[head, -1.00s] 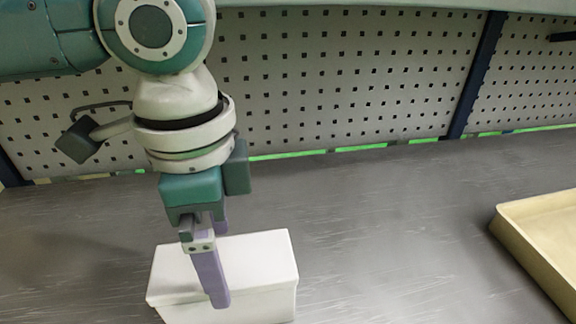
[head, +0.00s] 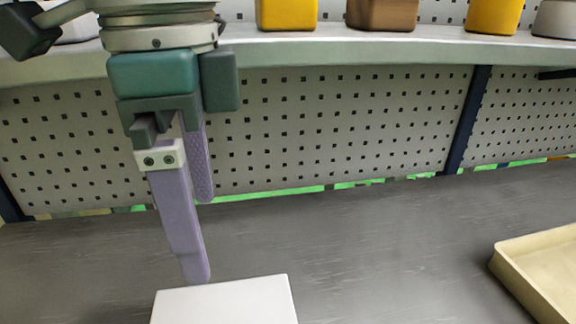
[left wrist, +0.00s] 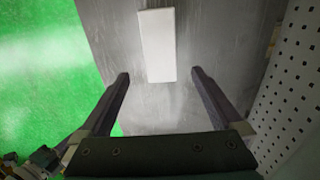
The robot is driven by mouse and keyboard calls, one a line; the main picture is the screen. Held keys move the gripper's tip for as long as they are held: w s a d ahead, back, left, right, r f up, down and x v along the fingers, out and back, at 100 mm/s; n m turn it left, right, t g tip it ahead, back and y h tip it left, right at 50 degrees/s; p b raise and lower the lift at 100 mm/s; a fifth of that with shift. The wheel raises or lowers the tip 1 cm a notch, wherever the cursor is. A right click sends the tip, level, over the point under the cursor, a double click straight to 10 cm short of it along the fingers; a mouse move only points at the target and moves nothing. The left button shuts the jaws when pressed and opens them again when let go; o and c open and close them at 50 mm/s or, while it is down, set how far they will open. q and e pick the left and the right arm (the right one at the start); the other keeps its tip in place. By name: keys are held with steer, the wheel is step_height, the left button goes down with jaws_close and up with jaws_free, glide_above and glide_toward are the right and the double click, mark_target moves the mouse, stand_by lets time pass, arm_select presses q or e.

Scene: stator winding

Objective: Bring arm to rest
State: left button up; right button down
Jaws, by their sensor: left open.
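My left gripper (head: 200,240) hangs down from the upper left in the head view. Its two long purple fingers are apart, with nothing between them. The fingers also show apart in the left wrist view (left wrist: 160,76). A white box (head: 228,302) sits on the grey table below the fingertips, cut off by the bottom edge of the head view. In the left wrist view the box (left wrist: 157,45) lies beyond the fingertips, clear of both. My right gripper is in neither view.
The grey table (head: 390,240) is bare between the white box and a beige tray (head: 525,275) at the right. A perforated panel (head: 340,125) stands behind the table. A shelf (head: 350,48) above it holds yellow (head: 287,14) and brown (head: 382,14) containers.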

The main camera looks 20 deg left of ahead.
arm_select(q)
steer(key=s+d+f+n+t+h+p, duration=0.2)
steer(key=s+d+f+h+p, duration=0.15)
steer(key=d, duration=0.55)
steer(key=s+a+f+n+t+y+p, duration=0.2)
steer(key=s+a+f+n+y, duration=0.1)
steer(key=s+a+n, duration=0.7)
step_height(320, 180, up, 37)
steer(key=w+a+m+p, duration=0.1)
steer(key=m+p, duration=0.1)
steer(key=p, duration=3.5)
steer(key=shift+a+r, duration=0.2)
steer(key=shift+a, duration=0.05)
steer(key=shift+w, duration=0.1)
